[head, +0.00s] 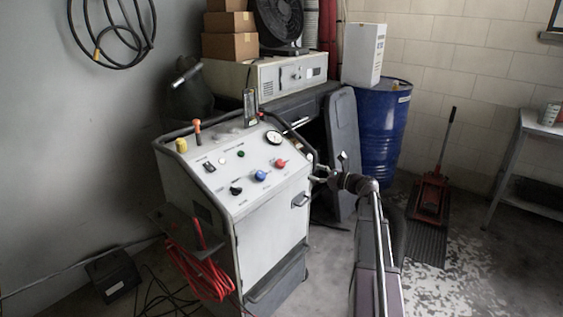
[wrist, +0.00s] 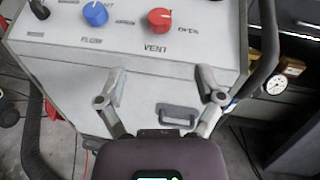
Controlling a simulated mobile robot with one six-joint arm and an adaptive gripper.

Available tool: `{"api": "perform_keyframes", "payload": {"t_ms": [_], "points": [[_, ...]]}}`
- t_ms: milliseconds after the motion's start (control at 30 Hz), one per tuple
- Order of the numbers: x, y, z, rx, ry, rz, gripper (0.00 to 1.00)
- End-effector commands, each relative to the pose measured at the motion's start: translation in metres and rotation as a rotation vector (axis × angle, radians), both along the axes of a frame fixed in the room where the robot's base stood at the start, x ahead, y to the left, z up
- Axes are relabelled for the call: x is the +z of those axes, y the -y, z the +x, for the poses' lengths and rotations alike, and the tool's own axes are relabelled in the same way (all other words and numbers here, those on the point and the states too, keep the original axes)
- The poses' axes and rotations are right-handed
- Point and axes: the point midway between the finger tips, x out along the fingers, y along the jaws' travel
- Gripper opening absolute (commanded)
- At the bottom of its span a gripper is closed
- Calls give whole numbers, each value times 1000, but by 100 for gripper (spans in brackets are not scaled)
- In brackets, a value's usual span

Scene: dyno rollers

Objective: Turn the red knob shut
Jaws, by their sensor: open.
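The red knob (head: 281,163) sits on the sloped top panel of a white cabinet (head: 269,241), right of a blue knob (head: 260,175). In the wrist view the red knob (wrist: 160,20) is at the top centre, above the label VENT, with OPEN printed to its right. The blue knob (wrist: 95,14) is to its left, above FLOW. My gripper (wrist: 164,83) is open and empty, its fingers spread in front of the cabinet, below the red knob in the picture and apart from it. In the head view my gripper (head: 323,170) is just right of the panel.
A black knob (head: 236,190), a gauge (head: 273,138) and an orange-topped lever (head: 197,128) are also on the panel. A dark rail runs along the panel's side. A handle (wrist: 178,112) is on the cabinet front. A blue drum (head: 381,135) stands behind; floor at right is partly clear.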

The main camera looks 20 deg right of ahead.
Motion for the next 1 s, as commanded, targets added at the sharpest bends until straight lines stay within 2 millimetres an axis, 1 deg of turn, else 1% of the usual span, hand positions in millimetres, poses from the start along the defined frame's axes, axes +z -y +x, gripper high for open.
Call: {"api": "perform_keyframes", "payload": {"t_ms": [267, 467, 667, 1000], "points": [[-1, -2, 1, 2, 1, -3, 86], [-1, -8, 9, 3, 0, -4, 86], [-1, -22, 27, 4, 1, -5, 86], [-1, -54, 67, 4, 1, -5, 86]]}}
